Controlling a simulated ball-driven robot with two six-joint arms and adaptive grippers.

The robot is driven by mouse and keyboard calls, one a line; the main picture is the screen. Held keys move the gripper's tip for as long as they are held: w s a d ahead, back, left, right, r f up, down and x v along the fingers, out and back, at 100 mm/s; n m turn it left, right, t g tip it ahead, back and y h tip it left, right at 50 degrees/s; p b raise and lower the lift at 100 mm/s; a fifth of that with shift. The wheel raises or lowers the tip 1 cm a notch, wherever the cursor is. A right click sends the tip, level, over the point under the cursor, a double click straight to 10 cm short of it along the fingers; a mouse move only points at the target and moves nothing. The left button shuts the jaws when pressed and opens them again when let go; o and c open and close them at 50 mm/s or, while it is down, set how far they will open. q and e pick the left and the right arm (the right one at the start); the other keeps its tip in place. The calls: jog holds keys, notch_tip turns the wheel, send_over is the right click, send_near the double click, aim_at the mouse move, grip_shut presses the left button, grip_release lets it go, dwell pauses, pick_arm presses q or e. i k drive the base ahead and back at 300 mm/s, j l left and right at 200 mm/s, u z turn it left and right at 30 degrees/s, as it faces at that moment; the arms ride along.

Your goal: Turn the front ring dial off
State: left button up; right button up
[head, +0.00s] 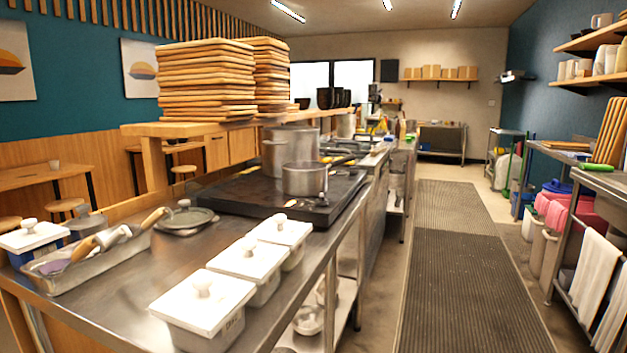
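A black cooktop (235,195) is set into the steel counter left of the aisle. A small pale shape (291,203) and another small shape (322,201) lie near its front right corner. They may be dials, but they are too small to tell, and I cannot read any dial setting. A steel pot (305,180) stands on the cooktop's right part, and a larger steel pot (290,146) stands behind it. Neither of my grippers shows in the head view.
White lidded containers (203,299) line the counter's near right edge. A tray of utensils (60,277) and a round lid (187,222) lie to the left. Stacked wooden boards (205,85) stand on a raised shelf. The aisle with dark mats (460,290) is clear.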

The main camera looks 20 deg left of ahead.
aim_at(321, 201)
jog(key=i+u, duration=0.15)
jog(key=u, duration=0.25)
jog(key=i+l+u, duration=0.1)
jog(key=u, duration=0.25)
jog(key=i+l+u, duration=0.1)
jog(key=u, duration=0.3)
